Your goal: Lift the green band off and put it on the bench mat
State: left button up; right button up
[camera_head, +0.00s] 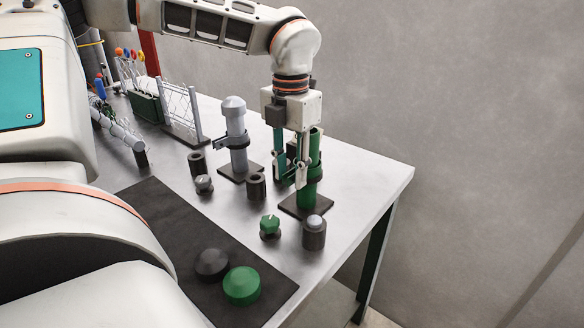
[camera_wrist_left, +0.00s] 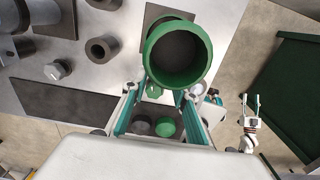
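The green post (camera_head: 312,160) stands upright on a dark square base near the bench's right end. A band around its middle is largely hidden by my left gripper (camera_head: 290,180). The gripper points down on the post's left side, fingers apart. I cannot tell whether they touch the band. In the left wrist view the hollow green post top (camera_wrist_left: 178,55) lies just beyond the fingers, and the band is not distinct. The dark bench mat (camera_head: 160,215) lies at front left. My right gripper (camera_wrist_left: 252,104) appears small at lower right, apparently open and empty.
A dark cap (camera_head: 212,263) and a green cap (camera_head: 242,285) sit on the mat. A grey post (camera_head: 235,125) with a dark band stands left of the green one. The mat's upper left is clear.

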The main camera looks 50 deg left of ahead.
aim_at(291, 173)
pick_arm(q)
grip_shut()
pick_arm(e)
jog(key=shift+s+f, duration=0.25)
pick_arm(q)
jog(key=shift+r, duration=0.15)
pick_arm(e)
jog(key=shift+s, duration=0.1)
pick_arm(q)
jog(key=shift+r, duration=0.25)
notch_tip(291, 173, up, 12)
jog(key=p, duration=0.3)
jog(key=shift+r+p, duration=0.15)
jog(key=shift+p, duration=0.2)
pick_arm(e)
notch_tip(291, 173, up, 2)
jog(key=shift+a+r, duration=0.1)
jog(key=shift+a, duration=0.05)
jog(key=shift+s, duration=0.1)
